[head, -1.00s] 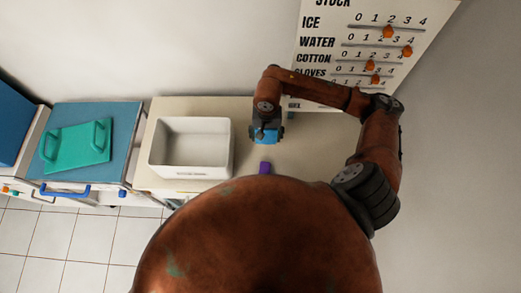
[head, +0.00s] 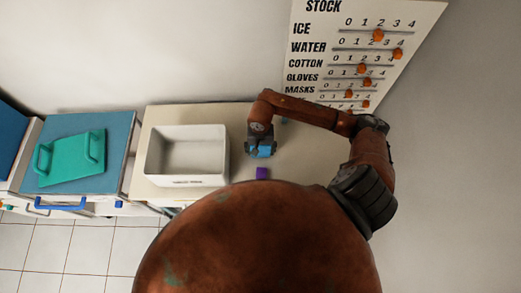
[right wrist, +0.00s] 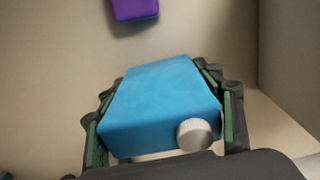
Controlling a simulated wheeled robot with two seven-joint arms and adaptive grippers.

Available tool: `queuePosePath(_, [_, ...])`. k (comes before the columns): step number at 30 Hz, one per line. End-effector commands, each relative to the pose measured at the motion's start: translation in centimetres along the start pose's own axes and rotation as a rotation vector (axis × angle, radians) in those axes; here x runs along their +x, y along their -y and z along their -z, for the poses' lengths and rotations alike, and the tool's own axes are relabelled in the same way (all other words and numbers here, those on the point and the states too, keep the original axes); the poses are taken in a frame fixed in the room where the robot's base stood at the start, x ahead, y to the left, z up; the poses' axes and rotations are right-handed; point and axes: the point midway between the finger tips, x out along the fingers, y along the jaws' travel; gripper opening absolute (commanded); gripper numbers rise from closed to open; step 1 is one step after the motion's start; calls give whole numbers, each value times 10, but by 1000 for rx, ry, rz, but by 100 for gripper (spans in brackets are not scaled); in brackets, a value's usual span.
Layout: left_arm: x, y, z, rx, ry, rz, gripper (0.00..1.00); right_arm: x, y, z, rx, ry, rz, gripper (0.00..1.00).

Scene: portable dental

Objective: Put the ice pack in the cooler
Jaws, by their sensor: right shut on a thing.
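The ice pack, a blue block with a round white cap, (right wrist: 160,100) is between the fingers of my right gripper (right wrist: 165,118), which is shut on it. In the head view my right gripper (head: 260,147) holds the blue pack (head: 263,151) over the beige counter, right of an open white box (head: 160,172). The white box looks empty and may be the cooler, but its small front label is unreadable. My left gripper is not in view.
A purple item (head: 262,173) lies on the counter (head: 236,118) near the pack. A small blue thing (head: 284,120) shows behind my arm. Left stands a blue-topped unit (head: 118,128) with a teal handled panel (head: 72,158). A stock chart (head: 400,25) is at the back.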

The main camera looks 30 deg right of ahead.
Motion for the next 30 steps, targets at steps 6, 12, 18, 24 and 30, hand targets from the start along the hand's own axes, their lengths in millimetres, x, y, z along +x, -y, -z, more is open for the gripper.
queuePosePath(6, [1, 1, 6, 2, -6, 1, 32, 1, 0, 0, 0, 0, 0, 74])
queuePosePath(12, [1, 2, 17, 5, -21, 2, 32, 1, 0, 0, 0, 0, -1, 79])
queuePosePath(18, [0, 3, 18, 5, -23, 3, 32, -1, 0, 0, 0, 0, 0, 79])
queuePosePath(24, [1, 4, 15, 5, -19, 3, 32, -24, 0, 2, -3, -6, -1, 79])
queuePosePath(30, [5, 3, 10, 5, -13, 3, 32, -66, 0, 2, -2, -6, 0, 79])
